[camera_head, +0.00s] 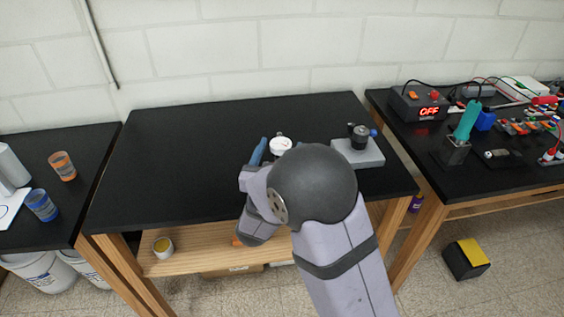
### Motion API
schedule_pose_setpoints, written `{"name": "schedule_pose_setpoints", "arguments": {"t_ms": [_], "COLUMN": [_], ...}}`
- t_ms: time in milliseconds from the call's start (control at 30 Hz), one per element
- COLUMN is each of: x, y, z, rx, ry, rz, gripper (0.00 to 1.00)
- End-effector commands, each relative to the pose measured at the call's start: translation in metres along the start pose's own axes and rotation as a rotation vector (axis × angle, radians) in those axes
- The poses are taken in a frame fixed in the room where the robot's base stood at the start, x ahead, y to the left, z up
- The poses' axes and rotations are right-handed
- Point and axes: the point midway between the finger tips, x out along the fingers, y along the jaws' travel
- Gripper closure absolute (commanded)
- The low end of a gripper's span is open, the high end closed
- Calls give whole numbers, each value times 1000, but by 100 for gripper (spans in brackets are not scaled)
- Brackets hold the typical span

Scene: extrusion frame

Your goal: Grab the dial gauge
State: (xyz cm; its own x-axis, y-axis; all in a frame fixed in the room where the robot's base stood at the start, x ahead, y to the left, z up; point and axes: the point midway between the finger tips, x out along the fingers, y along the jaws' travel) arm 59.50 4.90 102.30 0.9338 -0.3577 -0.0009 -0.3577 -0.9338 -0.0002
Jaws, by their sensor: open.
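The dial gauge (281,146) has a round white face and lies on the black middle table, just beyond my gripper. My gripper (262,152) is low over the table, with one blue-grey finger showing to the left of the gauge. The other finger is hidden behind my arm. The jaws are open. I cannot tell whether the finger touches the gauge. The lower part of the gauge is hidden by my wrist.
A grey block (372,158) with a dark knobbed fitting (359,136) stands right of my arm. The left half of the middle table (170,160) is clear. A right bench holds a power supply (418,103) reading OFF. Cups (62,165) stand on the left table.

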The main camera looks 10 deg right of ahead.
Motion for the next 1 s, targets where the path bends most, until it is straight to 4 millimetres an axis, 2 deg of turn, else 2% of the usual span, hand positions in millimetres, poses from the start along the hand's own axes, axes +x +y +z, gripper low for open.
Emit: {"name": "schedule_pose_setpoints", "arguments": {"t_ms": [167, 400, 433, 467, 700, 1000], "x": [14, 16, 15, 15, 15, 16], "y": [0, 0, 0, 0, 0, -1], "z": [0, 0, 0, 0, 0, -3], "rx": [0, 0, 0, 0, 0, 2], "ry": [1, 1, 1, 1, 0, 6], "rz": [1, -1, -1, -1, 0, 0], "gripper": [34, 34, 37, 44, 100, 100]}}
